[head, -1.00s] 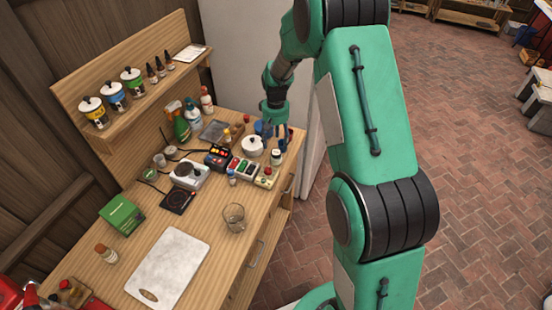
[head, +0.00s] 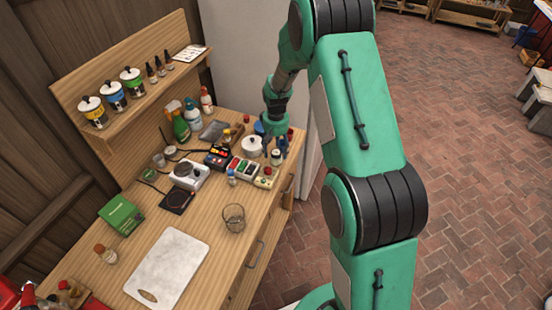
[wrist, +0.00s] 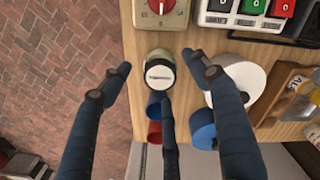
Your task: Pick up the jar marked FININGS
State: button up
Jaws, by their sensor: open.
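A small jar (wrist: 160,76) with a pale lid and a dark band stands near the bench's edge in the wrist view. A label sits on its lid, but the print is too small to read. In the head view the jar (head: 276,158) is partly behind my fingers. My gripper (wrist: 157,82) is open and empty, with its dark fingers spread around the jar in the picture. In the head view my gripper (head: 275,146) is just above the jar; I cannot tell if it touches.
A red-dialled timer (wrist: 161,14) and a counter with coloured buttons (wrist: 262,7) stand close beside the jar. A white lidded pot (wrist: 243,84) is to its right. Blue (wrist: 154,109) and red (wrist: 154,133) things lie just below it.

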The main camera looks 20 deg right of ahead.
jog(key=shift+f, duration=1.15)
jog(key=c, duration=1.3)
